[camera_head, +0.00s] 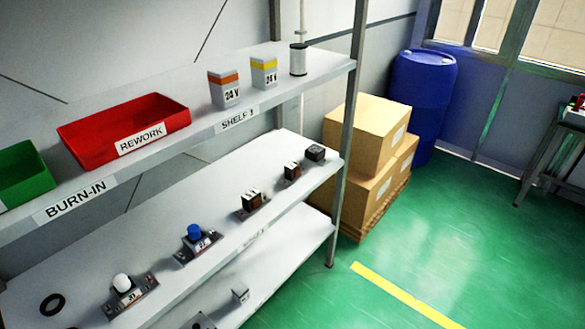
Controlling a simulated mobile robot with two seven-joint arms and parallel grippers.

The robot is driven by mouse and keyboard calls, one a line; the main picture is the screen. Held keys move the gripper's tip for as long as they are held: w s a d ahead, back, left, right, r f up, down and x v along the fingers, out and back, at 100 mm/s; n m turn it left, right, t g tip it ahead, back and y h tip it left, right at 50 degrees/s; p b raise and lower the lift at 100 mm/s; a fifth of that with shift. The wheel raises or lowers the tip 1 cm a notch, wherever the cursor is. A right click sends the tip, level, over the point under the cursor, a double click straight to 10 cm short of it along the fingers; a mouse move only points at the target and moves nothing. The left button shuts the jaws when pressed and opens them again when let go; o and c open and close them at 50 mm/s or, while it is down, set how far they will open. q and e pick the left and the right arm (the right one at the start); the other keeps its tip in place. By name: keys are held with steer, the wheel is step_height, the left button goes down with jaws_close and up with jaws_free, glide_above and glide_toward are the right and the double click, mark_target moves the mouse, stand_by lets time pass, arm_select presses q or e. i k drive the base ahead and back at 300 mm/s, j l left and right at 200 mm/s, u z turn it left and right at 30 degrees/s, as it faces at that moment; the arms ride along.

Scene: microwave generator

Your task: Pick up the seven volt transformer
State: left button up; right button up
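Several small components stand in a row on the middle shelf (150,235). One has a white domed top (121,283) on a metal bracket with a small label, at the front left. One has a blue cap (194,232) on a similar labelled bracket. Farther back are a brown and dark block on a plate (251,200), a smaller brown and dark block (292,171) and a dark grey cube (315,152). Their labels are too small to read surely, so I cannot tell which is the seven volt transformer. Neither of my grippers is in view.
The upper shelf (185,140) holds a red REWORK bin (90,130), a green bin (22,182), two 24 V boxes and a white cylinder. A shelf post (350,130), cardboard boxes (363,135) and a blue barrel (422,95) stand right.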

mark_target(294, 173)
steer(key=i+l, duration=0.25)
steer(key=i+l+u, duration=0.5)
steer(key=i+l, duration=0.45)
